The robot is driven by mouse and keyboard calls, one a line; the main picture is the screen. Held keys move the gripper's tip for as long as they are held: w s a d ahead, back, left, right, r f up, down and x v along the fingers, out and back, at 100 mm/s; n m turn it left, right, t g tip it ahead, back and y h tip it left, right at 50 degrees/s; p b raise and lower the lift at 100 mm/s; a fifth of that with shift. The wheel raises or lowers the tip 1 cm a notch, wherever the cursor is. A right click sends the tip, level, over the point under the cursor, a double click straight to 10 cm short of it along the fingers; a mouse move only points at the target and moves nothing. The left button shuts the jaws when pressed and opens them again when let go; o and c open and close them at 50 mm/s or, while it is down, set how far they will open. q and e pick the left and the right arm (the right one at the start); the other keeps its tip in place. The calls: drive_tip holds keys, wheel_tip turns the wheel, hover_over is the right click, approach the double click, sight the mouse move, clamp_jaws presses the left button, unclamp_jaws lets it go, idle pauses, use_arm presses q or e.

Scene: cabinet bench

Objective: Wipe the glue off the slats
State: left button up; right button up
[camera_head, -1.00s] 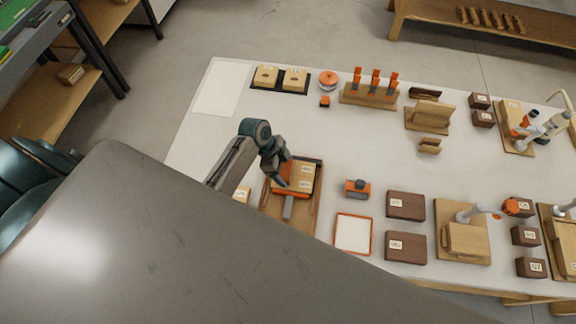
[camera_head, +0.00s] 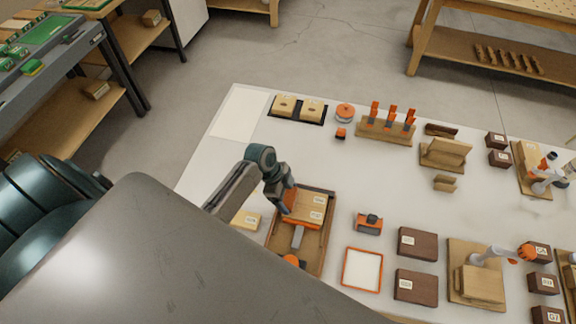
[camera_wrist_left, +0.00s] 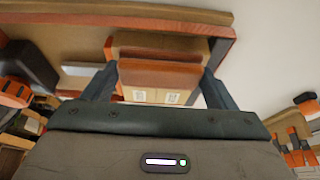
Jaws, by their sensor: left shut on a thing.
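Two pale wooden slats with white labels (camera_head: 318,208) lie side by side in a wooden tray (camera_head: 314,250). They also show in the left wrist view (camera_wrist_left: 155,97). My left gripper (camera_head: 286,207) is over the left side of the slats. In the left wrist view its two fingers (camera_wrist_left: 157,84) are shut on a brown-orange block (camera_wrist_left: 160,73), one finger at each side. The block is close to the slats; I cannot tell whether it touches them. No glue can be made out at this size. My right gripper is not in view.
A grey bar (camera_head: 298,237) lies in the tray. To its right are an orange-and-black tool (camera_head: 368,223), an orange-rimmed white pad (camera_head: 362,268) and dark brown boxes (camera_head: 416,243). A rack of orange-handled tools (camera_head: 386,128) stands behind.

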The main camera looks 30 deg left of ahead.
use_arm(q)
drive_tip(key=shift+r, duration=2.95)
